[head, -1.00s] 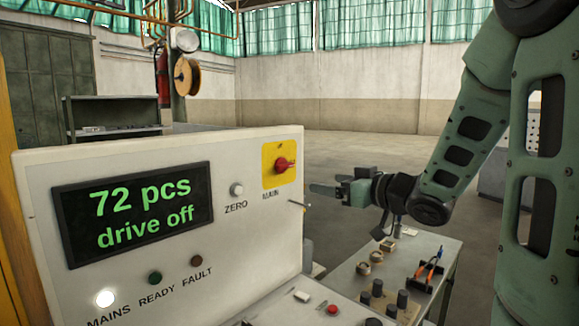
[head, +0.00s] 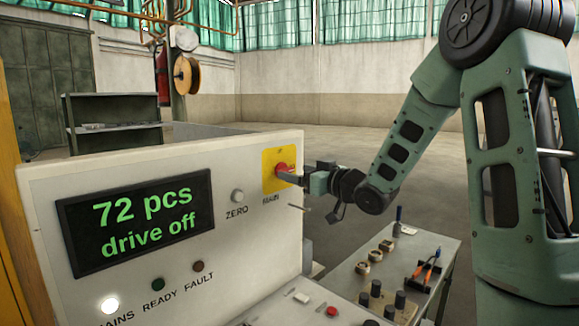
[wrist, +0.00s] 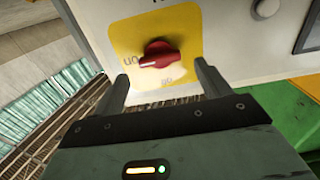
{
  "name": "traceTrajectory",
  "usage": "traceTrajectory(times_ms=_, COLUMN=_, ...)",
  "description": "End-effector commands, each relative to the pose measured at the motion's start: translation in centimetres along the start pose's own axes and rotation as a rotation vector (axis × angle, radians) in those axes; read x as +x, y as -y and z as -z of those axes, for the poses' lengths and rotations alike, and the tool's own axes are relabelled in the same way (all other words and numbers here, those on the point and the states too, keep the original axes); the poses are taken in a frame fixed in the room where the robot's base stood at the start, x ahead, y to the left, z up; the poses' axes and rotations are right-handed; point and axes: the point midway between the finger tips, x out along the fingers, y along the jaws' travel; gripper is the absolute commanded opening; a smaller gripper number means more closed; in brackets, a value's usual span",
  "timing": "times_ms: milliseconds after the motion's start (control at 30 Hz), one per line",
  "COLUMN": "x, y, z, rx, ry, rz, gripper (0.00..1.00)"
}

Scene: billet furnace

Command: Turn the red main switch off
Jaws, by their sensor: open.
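The red main switch (head: 281,168) is a rotary knob on a yellow plate (head: 270,183) at the right end of the panel front, labelled MAIN. In the wrist view the red knob (wrist: 158,54) sits ahead of my fingertips, roughly centred between them, with its handle pointing left toward lettering on the plate. My gripper (head: 292,178) is open; in the wrist view its two fingers (wrist: 160,80) stand apart on either side below the knob. In the head view a finger overlaps the knob's lower right. I cannot tell whether it touches.
The panel's display (head: 135,218) reads "72 pcs" and "drive off"; the MAINS lamp (head: 110,305) is lit white. A bench (head: 345,275) with knobs and tools stands below my arm.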

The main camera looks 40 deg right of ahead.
Motion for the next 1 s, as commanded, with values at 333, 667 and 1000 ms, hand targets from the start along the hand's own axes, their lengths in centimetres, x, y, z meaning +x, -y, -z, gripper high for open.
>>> traceTrajectory(times_ms=333, x=3.6, y=0.1, z=0.1, rx=0.000, ry=0.000, rz=0.001, gripper=0.76)
traceTrajectory(times_ms=667, x=3.8, y=0.1, z=0.0, rx=0.000, ry=0.001, rz=0.001, gripper=0.68)
traceTrajectory(times_ms=1000, x=3.8, y=0.1, z=-0.1, rx=-0.005, ry=0.000, rz=0.001, gripper=0.32)
